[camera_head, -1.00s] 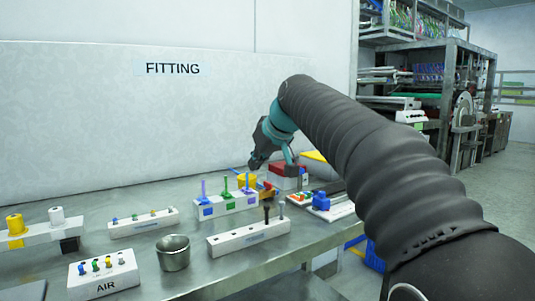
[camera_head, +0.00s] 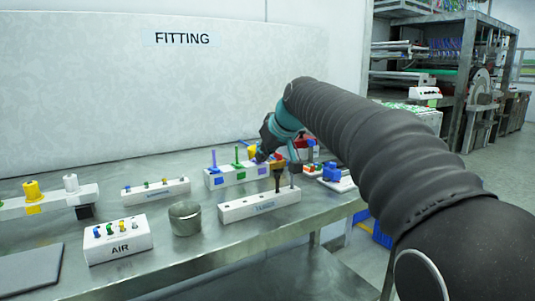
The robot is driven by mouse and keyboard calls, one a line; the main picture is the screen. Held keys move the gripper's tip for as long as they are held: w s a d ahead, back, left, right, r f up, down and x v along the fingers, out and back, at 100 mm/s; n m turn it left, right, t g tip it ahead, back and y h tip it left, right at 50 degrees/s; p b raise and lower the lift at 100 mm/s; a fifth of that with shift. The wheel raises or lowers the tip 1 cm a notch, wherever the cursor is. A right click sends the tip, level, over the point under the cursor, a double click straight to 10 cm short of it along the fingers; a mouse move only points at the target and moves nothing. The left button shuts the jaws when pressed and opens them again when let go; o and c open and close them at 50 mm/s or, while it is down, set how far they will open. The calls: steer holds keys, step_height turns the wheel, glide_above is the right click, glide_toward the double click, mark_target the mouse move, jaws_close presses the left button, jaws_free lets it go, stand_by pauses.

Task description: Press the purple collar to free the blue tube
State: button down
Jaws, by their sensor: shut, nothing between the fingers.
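A white block (camera_head: 219,183) with blue, green and purple labels stands at mid-table. An upright blue tube-like piece (camera_head: 213,158) stands over its blue label and a green one (camera_head: 238,155) over its green label. The purple label (camera_head: 262,169) is at the right end; what stands above it is hidden by my gripper. I cannot single out the purple collar. My gripper (camera_head: 261,157) points down at this right end, shut and empty. I cannot tell whether it touches anything there.
A white block (camera_head: 232,213) with dark upright pieces stands in front, beside a metal cup (camera_head: 185,218). The AIR block (camera_head: 118,247) with several coloured fittings is at front left. A low white block (camera_head: 155,194) and a stand with yellow and white spools (camera_head: 15,206) lie left.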

steer(key=shift+s+f, duration=0.1)
steer(key=shift+f, duration=0.8)
steer(key=shift+d, duration=0.1)
steer(key=v, duration=0.9)
steer(key=shift+w+a, duration=0.2)
